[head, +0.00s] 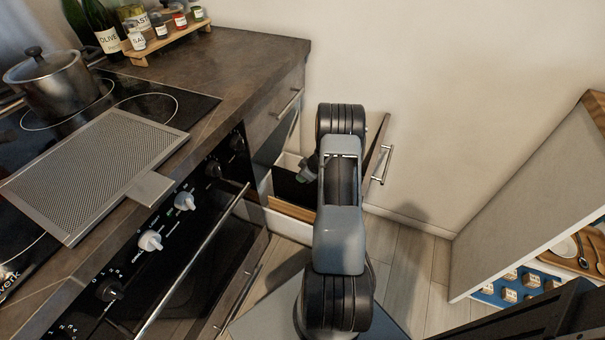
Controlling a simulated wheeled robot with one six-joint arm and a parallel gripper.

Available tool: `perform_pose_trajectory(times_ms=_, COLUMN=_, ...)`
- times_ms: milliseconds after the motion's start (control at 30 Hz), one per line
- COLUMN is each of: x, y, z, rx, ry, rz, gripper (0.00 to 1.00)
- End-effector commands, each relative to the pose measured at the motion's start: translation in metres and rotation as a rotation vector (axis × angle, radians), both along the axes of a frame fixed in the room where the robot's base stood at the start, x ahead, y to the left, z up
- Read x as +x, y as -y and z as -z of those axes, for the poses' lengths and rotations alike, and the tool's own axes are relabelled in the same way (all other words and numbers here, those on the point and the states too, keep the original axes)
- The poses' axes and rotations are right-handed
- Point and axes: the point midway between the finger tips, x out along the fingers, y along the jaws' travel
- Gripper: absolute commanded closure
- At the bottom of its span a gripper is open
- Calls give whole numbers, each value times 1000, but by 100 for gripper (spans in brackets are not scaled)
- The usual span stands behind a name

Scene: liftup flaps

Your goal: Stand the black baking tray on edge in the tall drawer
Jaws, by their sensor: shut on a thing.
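The tall drawer (291,209) stands pulled out beside the oven, under the counter's end. Its front panel with a bar handle (384,165) faces right. The black baking tray (286,186) shows as a dark upright panel inside the drawer opening, left of my arm. My gripper (307,172) is partly hidden behind my arm at the tray's right part, and it is shut on the tray. My arm covers much of the drawer, so the tray's lower edge and its contact with the drawer floor cannot be seen.
A mesh-topped flat pan cover (96,160) lies on the hob, its handle over the counter edge. A lidded pot (57,84) stands behind it. The oven (190,250) is shut. A raised pale flap (535,190) and a shelf with a blue rack (512,288) are at right.

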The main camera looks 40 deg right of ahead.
Motion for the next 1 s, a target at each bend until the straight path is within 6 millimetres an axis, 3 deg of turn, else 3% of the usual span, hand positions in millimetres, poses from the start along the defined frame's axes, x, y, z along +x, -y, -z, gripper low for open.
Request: perform_pose_trajectory(times_ms=1000, x=0, y=0, z=84, rx=0, ry=0, rz=-1, gripper=100)
